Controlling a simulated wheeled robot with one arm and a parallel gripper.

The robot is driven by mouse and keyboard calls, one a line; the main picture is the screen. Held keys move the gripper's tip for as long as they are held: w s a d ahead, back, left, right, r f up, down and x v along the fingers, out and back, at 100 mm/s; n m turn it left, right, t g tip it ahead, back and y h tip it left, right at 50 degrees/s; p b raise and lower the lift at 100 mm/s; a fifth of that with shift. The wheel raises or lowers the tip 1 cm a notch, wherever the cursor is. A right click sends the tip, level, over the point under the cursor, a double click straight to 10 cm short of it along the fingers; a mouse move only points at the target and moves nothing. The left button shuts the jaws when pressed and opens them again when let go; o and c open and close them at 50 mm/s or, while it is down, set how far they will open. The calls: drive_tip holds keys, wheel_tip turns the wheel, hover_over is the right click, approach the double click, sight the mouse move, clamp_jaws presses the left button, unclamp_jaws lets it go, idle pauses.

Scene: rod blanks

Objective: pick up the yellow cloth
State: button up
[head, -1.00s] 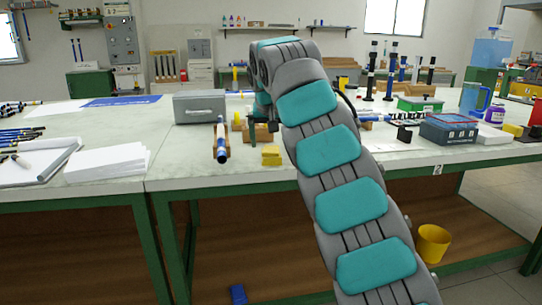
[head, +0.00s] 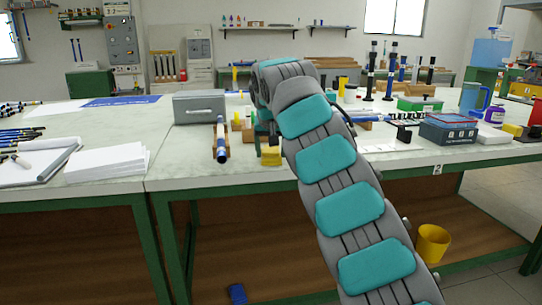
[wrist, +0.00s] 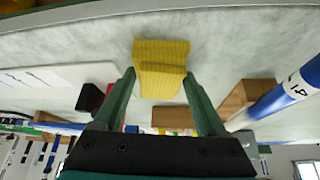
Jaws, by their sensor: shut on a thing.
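The yellow cloth (head: 271,160) is a small folded, ribbed block near the front edge of the white bench in the head view. In the wrist view the cloth (wrist: 160,55) sits between the two green fingers. My gripper (wrist: 160,78) is shut on it, with a finger at each side. In the head view the gripper (head: 270,148) is small and dark over the top of the cloth, partly hidden by my arm. I cannot tell any gap between cloth and bench.
The bench front between papers and holder is clear.

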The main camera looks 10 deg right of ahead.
sight(275, 151)
drive_tip(key=c, duration=0.6)
drive_tip(key=shift+r, duration=0.1)
drive_tip(key=shift+c, duration=0.2)
drive_tip(key=shift+w+a+r+p, duration=0.1)
drive_tip(key=shift+r+p, duration=0.55)
drive_tip(key=shift+r, duration=1.05)
drive_tip(key=shift+s+f, duration=0.1)
drive_tip(key=shift+s, duration=0.1)
drive_tip(key=shift+s+d+b, duration=0.2)
drive_tip(key=shift+s+b, duration=0.4)
drive_tip(key=shift+s, duration=0.05)
drive_tip(key=shift+s+d+b, duration=0.2)
drive_tip(key=shift+s+b, duration=0.4)
drive_tip(key=s+d+r+b, duration=0.1)
drive_tip(key=s+d+b, duration=0.1)
drive_tip(key=s, duration=1.1)
drive_tip(key=shift+d+r+b, duration=0.15)
drive_tip(key=shift+r+b, duration=0.2)
drive_tip(key=shift+b, duration=0.2)
